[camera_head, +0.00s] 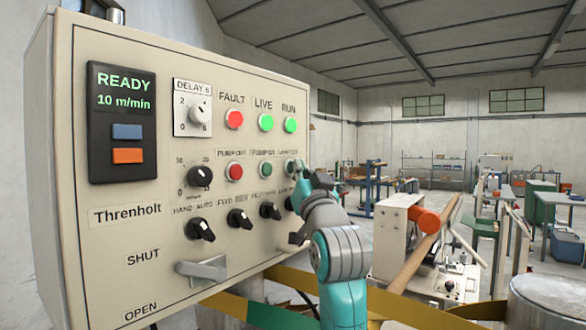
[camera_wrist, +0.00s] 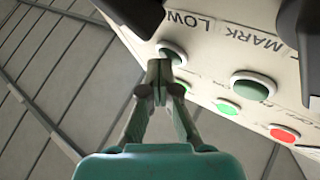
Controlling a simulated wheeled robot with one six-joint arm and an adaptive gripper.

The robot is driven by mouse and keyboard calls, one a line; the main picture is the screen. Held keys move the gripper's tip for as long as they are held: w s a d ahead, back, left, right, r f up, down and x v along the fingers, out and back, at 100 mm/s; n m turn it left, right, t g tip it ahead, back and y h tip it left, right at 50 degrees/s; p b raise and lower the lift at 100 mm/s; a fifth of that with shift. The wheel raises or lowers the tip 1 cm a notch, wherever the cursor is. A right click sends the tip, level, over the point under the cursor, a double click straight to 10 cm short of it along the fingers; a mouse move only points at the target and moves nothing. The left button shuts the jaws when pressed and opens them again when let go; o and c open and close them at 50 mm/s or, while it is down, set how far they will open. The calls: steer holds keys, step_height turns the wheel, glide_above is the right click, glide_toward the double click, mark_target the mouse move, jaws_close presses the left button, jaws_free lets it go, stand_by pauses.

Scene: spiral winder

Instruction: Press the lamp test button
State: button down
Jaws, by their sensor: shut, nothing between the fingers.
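The lamp test button (camera_head: 290,167) is the right-most one in the middle row of the cream control panel (camera_head: 110,245). Its small label is hard to read. My gripper (camera_head: 301,169) is shut and empty, its tips right beside this button at the panel's right side. In the wrist view a dark round button (camera_wrist: 172,49) in a pale ring shows just beyond the shut fingertips (camera_wrist: 159,68), which overlap its edge. I cannot tell whether the tips touch it. The FAULT (camera_head: 234,119), LIVE (camera_head: 266,122) and RUN (camera_head: 290,125) lamps sit in the row above.
The green pump-on button (camera_head: 265,170) is just left, the red pump-off button (camera_head: 234,171) further left. Dark selector knobs (camera_head: 270,211) stick out below. A grey lever handle (camera_head: 203,269) is lower left. A machine with an orange roller end (camera_head: 424,219) stands at right.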

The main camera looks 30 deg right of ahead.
steer(key=shift+s+d, duration=0.35)
steer(key=shift+s, duration=0.4)
steer(key=shift+s+d, duration=0.3)
steer(key=shift+s, duration=0.45)
steer(key=shift+s+d, duration=0.35)
steer(key=shift+s, duration=0.45)
steer(key=shift+s+d, duration=0.3)
steer(key=shift+s, duration=0.45)
steer(key=shift+s, duration=0.1)
